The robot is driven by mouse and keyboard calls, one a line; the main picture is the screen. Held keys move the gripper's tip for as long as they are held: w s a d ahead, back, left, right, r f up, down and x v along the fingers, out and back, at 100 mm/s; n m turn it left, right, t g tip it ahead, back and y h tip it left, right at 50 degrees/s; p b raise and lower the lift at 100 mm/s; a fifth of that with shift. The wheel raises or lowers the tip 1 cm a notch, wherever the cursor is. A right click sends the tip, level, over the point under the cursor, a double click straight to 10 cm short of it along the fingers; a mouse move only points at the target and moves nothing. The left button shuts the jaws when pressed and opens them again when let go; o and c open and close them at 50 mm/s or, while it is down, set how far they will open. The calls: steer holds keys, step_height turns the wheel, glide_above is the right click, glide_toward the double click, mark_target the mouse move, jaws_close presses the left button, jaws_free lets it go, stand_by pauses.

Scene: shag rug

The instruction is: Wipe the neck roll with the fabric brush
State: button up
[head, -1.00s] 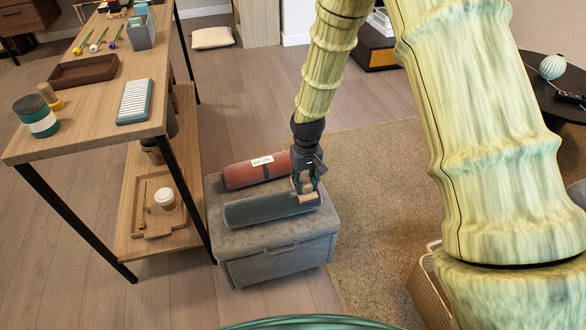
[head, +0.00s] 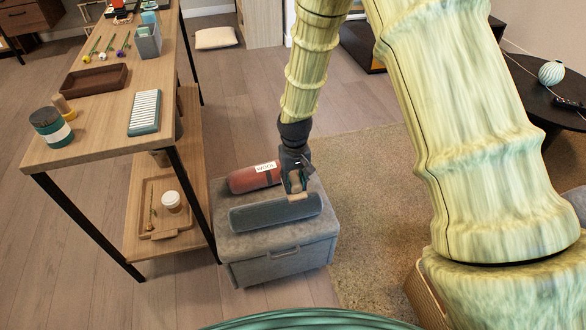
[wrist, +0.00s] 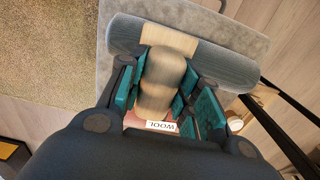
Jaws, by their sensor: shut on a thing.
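Two rolls lie side by side on a grey ottoman (head: 275,241). The nearer is a dark grey-blue neck roll (head: 258,215), which also crosses the top of the wrist view (wrist: 226,68). The farther is a red roll (head: 248,179) with a white "WOOL" label. My gripper (head: 296,180) is shut on the wooden fabric brush (wrist: 160,85). The brush's pale head lies over the grey-blue roll, right of its middle in the head view. It appears to touch the roll; its underside is hidden. My gripper partly hides the red roll's right end.
A wooden table (head: 105,115) with a lower shelf stands left of the ottoman. A rug (head: 375,200) lies to the right, beside a woven basket.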

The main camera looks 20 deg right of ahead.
mark_target(295, 178)
steer(key=shift+r+p, duration=1.05)
steer(key=shift+r, duration=0.55)
